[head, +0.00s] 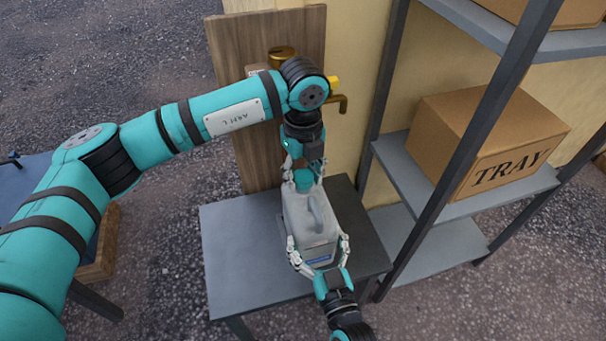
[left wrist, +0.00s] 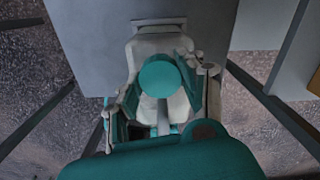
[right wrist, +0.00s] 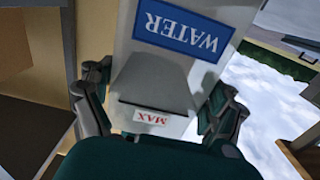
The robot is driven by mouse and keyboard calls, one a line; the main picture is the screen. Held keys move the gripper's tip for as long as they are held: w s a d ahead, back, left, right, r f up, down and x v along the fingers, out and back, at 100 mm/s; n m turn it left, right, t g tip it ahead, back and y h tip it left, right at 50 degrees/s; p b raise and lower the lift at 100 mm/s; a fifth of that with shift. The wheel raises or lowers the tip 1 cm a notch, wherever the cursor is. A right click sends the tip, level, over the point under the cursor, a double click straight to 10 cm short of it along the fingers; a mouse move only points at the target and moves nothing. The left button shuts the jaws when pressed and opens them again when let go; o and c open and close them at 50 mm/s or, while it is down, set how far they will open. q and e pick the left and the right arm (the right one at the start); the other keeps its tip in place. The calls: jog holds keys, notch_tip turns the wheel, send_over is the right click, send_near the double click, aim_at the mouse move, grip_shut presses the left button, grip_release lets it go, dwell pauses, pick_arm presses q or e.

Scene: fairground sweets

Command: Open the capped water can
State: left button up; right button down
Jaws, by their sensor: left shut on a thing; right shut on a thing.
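The water can (head: 308,232) is a pale grey jug with a top handle, upright on the grey table. The right wrist view shows its blue WATER label (right wrist: 181,33) and a small MAX label. Its teal cap (head: 304,178) is at the far end of its top; the cap also shows from above in the left wrist view (left wrist: 160,76). My left gripper (head: 303,173) comes down from above and is shut on the cap. My right gripper (head: 317,246) is shut on the can's body, one finger on each side. Whether the cap has turned cannot be told.
The grey table (head: 235,245) has bare room left of the can. A wooden board (head: 228,60) with a brass tap (head: 338,100) stands behind. A metal shelf rack (head: 432,165) at right holds a cardboard box marked TRAY (head: 475,125).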

aim_at(303, 176)
pick_arm(q)
jog(key=shift+r, duration=0.7)
jog(key=shift+r, duration=0.1)
jog(key=shift+r, duration=1.95)
pick_arm(e)
grip_release()
pick_arm(q)
jog(key=shift+f, duration=0.1)
pick_arm(e)
jog(key=v, duration=1.2)
